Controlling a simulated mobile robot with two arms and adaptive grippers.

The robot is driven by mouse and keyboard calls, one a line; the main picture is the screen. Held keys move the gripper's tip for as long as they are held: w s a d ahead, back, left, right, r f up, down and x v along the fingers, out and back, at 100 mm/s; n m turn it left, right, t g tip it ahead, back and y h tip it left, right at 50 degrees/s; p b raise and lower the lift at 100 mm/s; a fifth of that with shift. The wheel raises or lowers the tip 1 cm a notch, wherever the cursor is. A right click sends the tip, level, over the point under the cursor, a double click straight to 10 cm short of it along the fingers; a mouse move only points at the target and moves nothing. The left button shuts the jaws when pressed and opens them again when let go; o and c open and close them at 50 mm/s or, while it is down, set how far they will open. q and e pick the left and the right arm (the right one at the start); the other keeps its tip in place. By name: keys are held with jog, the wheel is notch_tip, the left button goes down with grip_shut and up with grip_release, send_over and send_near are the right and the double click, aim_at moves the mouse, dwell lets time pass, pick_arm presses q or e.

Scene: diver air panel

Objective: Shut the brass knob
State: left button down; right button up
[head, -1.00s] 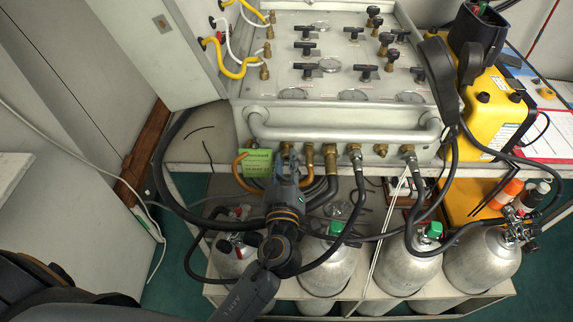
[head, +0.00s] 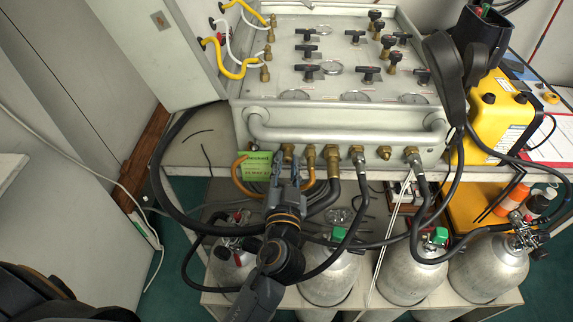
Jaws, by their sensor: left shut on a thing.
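The air panel (head: 335,120) is a pale metal box with a tube rail along its front. Below the rail is a row of brass fittings. My left gripper (head: 286,164) reaches up from below, shut at the leftmost brass fitting, which I take to be the brass knob (head: 288,150). Only the knob's upper part shows above the fingers; the rest is hidden, so how far it is turned cannot be seen. A green tag (head: 258,165) hangs just left of the fingers. My right gripper is not in view.
Black hoses and an orange hose (head: 236,172) crowd the space around the gripper. Silver cylinders (head: 412,272) stand below in a rack. A yellow case (head: 497,120) is to the right. Several black-handled valves cover the panel top.

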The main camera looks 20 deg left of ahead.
pick_arm(q)
jog(key=shift+m, duration=0.9)
jog(key=c, duration=1.4)
grip_release()
jog(key=shift+s+d, duration=0.1)
jog(key=shift+s, duration=0.25)
jog(key=v, duration=1.1)
jog(key=shift+s+d+r, duration=0.1)
jog(key=shift+s+d, duration=0.05)
